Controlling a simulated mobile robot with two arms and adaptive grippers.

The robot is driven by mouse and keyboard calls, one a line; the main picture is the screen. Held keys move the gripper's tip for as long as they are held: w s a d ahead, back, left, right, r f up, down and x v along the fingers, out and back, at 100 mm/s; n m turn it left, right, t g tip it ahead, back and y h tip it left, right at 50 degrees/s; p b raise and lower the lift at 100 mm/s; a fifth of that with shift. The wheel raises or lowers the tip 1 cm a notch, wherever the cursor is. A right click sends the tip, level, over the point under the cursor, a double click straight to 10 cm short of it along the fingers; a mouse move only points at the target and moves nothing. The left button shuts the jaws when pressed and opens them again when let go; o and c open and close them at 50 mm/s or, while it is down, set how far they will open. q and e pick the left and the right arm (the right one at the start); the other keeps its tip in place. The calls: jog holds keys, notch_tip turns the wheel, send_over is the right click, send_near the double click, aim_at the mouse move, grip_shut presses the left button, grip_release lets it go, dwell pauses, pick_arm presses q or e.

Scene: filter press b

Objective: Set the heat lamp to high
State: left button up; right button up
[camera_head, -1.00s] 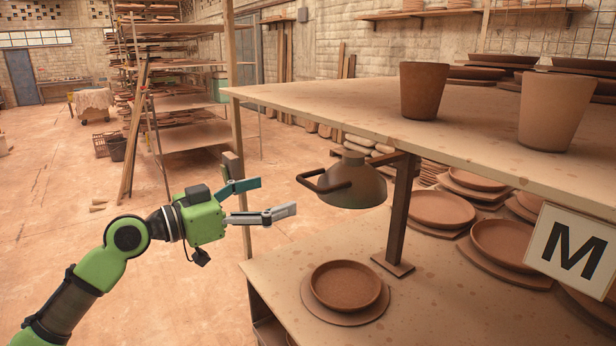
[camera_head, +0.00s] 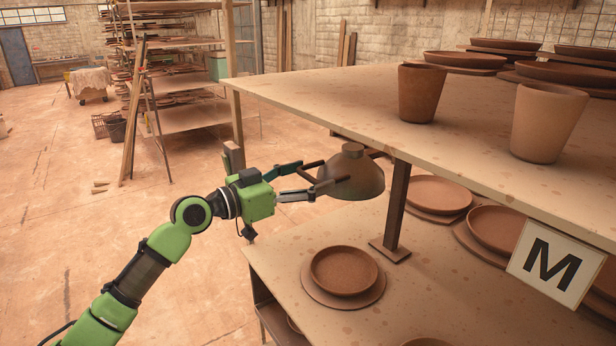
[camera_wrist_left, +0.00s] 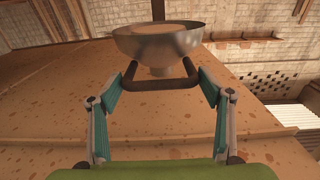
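The heat lamp (camera_head: 362,184) is a dark metal dome under the upper shelf, beside a brown post. Its dark bar handle (camera_head: 319,171) sticks out to the left. In the left wrist view the lamp (camera_wrist_left: 158,43) is ahead, with the handle (camera_wrist_left: 160,84) crossing between the fingers. My left gripper (camera_head: 303,180) has its fingers apart, one at each side of the handle; it also shows in the left wrist view (camera_wrist_left: 161,88). I cannot tell whether the fingertips touch the handle. No lamp setting marks are visible. My right gripper is out of view.
The upper shelf (camera_head: 330,98) holds two clay pots (camera_head: 420,92) (camera_head: 548,122). The lower shelf (camera_head: 440,300) holds clay plates (camera_head: 344,271) below the lamp. The post (camera_head: 395,210) stands just right of the lamp. An M sign (camera_head: 555,262) hangs at right. Open floor lies left.

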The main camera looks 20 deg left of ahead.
pick_arm(q)
jog(key=c, duration=0.7)
jog(key=shift+o, duration=0.2)
notch_tip(320, 180, up, 10)
jog(key=p, duration=0.4)
jog(key=shift+a, duration=0.1)
jog(key=o, duration=1.5)
jog(key=shift+o, duration=0.4)
jog(key=shift+f, duration=0.1)
jog(key=shift+f, duration=0.15)
jog(key=v, duration=1.2)
